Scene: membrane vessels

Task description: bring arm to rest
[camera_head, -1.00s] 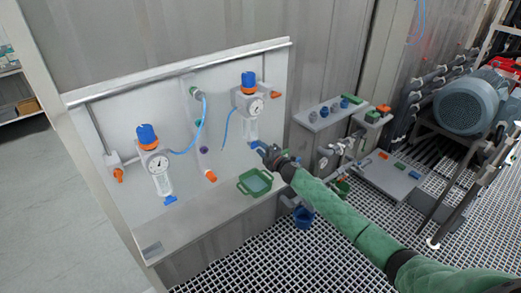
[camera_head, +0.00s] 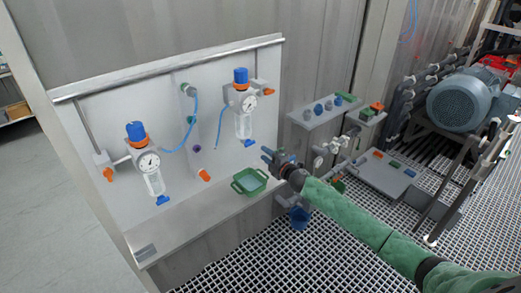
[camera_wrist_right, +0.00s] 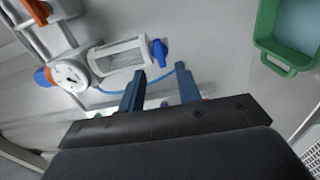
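My right arm, in a green sleeve, comes in from the lower right in the head view. Its gripper (camera_head: 267,155) is just right of the green tray, in front of the panel. In the right wrist view the two blue fingers (camera_wrist_right: 160,83) stand apart with nothing between them, so it is open. The right filter vessel (camera_head: 243,112) has a blue top, a gauge and a blue knob (camera_head: 249,142) at its bottom. The knob shows in the wrist view (camera_wrist_right: 160,53), a little beyond the fingers and apart from them. My left gripper is not in view.
A green tray (camera_head: 249,181) sits on the panel's ledge (camera_head: 195,217). The left filter vessel (camera_head: 150,165) hangs on the same panel. A grey motor (camera_head: 464,102) stands farther right.

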